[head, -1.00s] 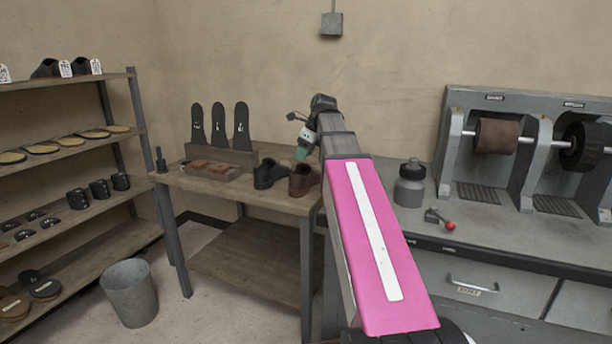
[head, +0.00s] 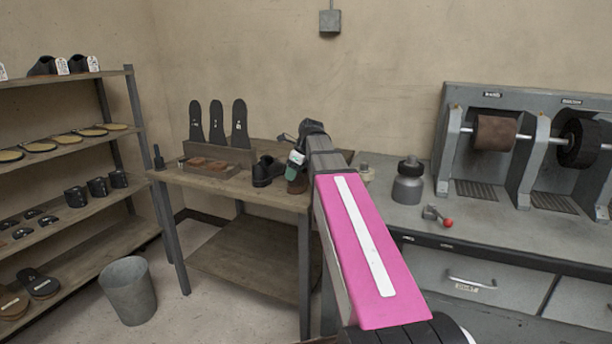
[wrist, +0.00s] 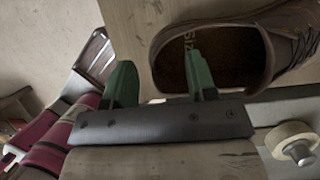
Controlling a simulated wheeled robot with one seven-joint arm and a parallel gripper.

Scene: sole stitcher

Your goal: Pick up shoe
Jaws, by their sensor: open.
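In the wrist view a brown shoe (wrist: 275,45) lies on the wooden table (wrist: 128,22), its opening facing the camera. My gripper (wrist: 158,80) is open, with two green fingers. The right finger is over the shoe's opening near its heel edge; the left finger is outside the shoe, over the table's edge. I cannot tell whether either finger touches it. In the head view my gripper (head: 294,165) is at the table's right end and hides most of the brown shoe (head: 297,187). A black shoe (head: 266,171) stands just left of it.
Several upright black sole shapes (head: 218,122) and a tray of brown pieces (head: 210,168) are further left on the table. A grey bench (head: 500,225) with a grinding machine and a grey bottle (head: 408,182) adjoins on the right. A bin (head: 128,290) stands on the floor.

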